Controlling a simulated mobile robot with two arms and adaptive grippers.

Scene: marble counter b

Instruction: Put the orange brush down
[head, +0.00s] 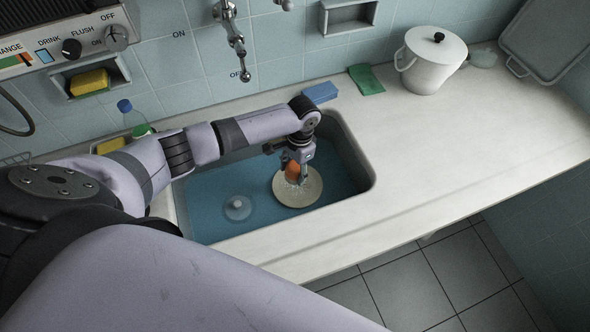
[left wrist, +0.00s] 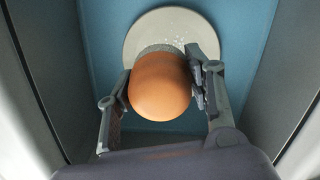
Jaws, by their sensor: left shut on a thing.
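The orange brush (head: 292,171) is in my left gripper (head: 297,174), over the sink. In the left wrist view the brush (left wrist: 160,87) shows its round orange end between the two fingers of my left gripper (left wrist: 163,92), with grey bristles just beyond it. A pale round plate (head: 299,194) lies in the sink beneath the brush; it also shows in the left wrist view (left wrist: 172,22). Small white specks show on the plate by the bristles. I cannot tell whether the bristles touch the plate. My right gripper is not in view.
The sink (head: 215,217) has a blue bottom and a drain (head: 238,208). A blue sponge (head: 320,92), a green cloth (head: 366,79) and a white lidded pot (head: 431,62) stand behind it. The counter (head: 440,145) to the right is clear. A bottle (head: 134,117) stands at the back left.

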